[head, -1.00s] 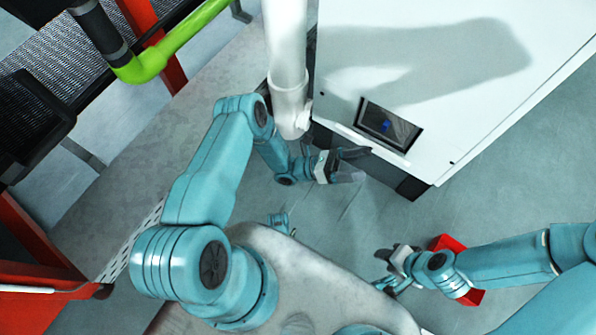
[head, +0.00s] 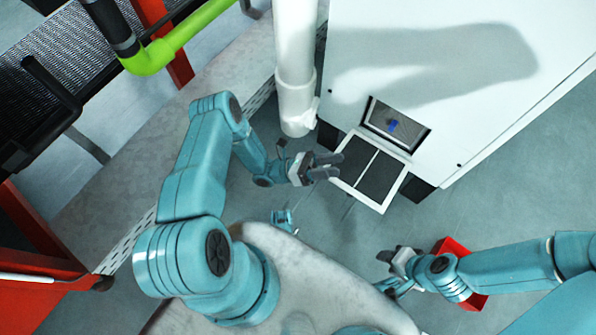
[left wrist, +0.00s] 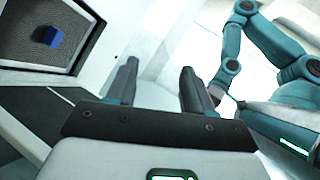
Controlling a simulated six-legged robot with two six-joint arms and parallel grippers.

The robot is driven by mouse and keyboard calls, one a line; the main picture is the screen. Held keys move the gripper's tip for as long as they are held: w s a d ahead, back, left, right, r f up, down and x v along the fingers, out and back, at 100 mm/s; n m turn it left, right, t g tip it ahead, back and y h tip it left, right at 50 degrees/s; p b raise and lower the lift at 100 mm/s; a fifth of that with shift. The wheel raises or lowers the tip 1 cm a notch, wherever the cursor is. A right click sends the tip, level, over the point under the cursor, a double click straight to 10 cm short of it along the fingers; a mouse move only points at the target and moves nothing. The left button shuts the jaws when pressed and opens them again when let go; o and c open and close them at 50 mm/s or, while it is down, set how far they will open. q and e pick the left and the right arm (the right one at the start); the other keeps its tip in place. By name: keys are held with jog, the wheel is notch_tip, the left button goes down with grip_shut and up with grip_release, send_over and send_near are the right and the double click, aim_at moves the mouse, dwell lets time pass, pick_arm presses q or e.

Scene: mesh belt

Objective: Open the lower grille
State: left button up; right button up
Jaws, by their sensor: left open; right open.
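The lower grille (head: 378,178), a white frame with dark mesh panels, stands swung out and down from the front of the white cabinet (head: 430,95). The opening (head: 411,134) above it is exposed, with a small blue thing (head: 392,125) inside. The left wrist view shows the opening and the blue thing (left wrist: 48,36) at upper left, and part of the grille (left wrist: 45,118) at left. My left gripper (head: 335,166) is open and empty at the grille's left edge; I cannot tell whether it touches. My right gripper (head: 384,268) is open, away from the grille, near a red box.
A white vertical pipe (head: 296,80) stands close left of the cabinet, near my left arm. The red box (head: 452,248) is on the floor beside my right gripper. A green pipe (head: 180,45) and mesh belt (head: 50,50) are at upper left. Floor below the grille is clear.

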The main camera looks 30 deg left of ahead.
pick_arm(q)
jog(key=s+a+f+b, duration=0.2)
jog(key=s+a, duration=0.3)
jog(key=a, duration=0.1)
jog(key=shift+s+a+f, duration=0.25)
jog(key=shift+s+f, duration=0.05)
jog(key=shift+f, duration=0.1)
dwell(0.3)
dwell(0.4)
